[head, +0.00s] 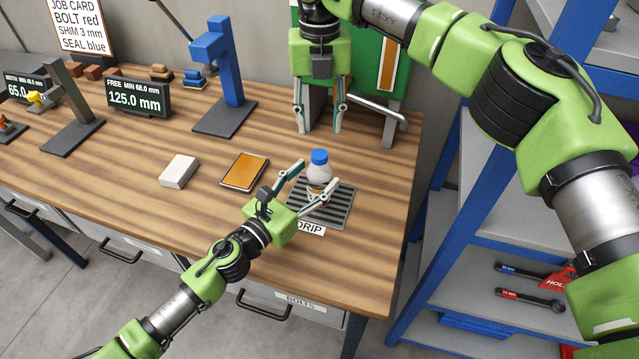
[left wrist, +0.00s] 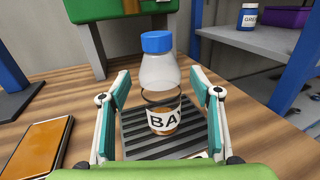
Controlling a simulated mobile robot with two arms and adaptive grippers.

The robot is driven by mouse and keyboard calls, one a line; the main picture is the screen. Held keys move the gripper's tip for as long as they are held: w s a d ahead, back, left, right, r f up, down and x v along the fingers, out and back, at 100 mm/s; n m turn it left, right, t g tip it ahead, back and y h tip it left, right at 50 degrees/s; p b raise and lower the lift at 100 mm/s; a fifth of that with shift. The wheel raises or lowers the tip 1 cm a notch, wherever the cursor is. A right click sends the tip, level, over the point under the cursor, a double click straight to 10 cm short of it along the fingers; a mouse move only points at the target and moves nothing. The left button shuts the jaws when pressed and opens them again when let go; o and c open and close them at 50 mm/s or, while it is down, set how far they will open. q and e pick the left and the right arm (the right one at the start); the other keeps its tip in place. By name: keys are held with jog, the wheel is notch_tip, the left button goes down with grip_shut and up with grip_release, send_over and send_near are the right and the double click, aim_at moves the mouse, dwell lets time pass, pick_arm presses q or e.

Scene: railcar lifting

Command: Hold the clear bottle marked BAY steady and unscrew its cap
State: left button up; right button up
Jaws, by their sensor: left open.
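The clear bottle marked BAY (head: 320,173) stands upright on a dark ribbed drip mat (head: 338,214). Its blue cap (head: 320,157) is on. In the left wrist view the bottle (left wrist: 160,75) shows an amber liquid low inside and a white label; the blue cap (left wrist: 157,42) is at its top. My left gripper (head: 318,183) is open, low, with its fingers on either side of the bottle. In the left wrist view gaps show between the fingers and the bottle. My right gripper (head: 320,116) is open and empty, pointing down above and behind the bottle.
An orange-topped notebook-like slab (head: 245,171) and a white block (head: 179,170) lie left of the mat. A green machine with a lever (head: 378,110) stands behind. A blue stand (head: 222,65) is further left. Blue-framed shelves (head: 480,200) stand right of the table edge.

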aim_at(320, 154)
pick_arm(q)
jog(key=shift+x, duration=0.85)
pick_arm(e)
jog(key=shift+s+d+r, duration=0.1)
jog(key=shift+s, duration=0.05)
pick_arm(q)
jog(key=shift+w+d+f, duration=0.1)
jog(key=shift+w, duration=0.2)
pick_arm(e)
jog(key=shift+w, duration=0.25)
pick_arm(q)
jog(key=shift+s, duration=0.1)
jog(key=c, duration=0.3)
pick_arm(e)
jog(key=shift+s, duration=0.1)
pick_arm(q)
jog(key=c, duration=0.6)
grip_shut()
pick_arm(e)
jog(key=m, duration=0.6)
jog(key=shift+m, duration=0.3)
jog(key=m, duration=0.6)
jog(key=shift+m, duration=0.4)
jog(key=shift+f, duration=4.1)
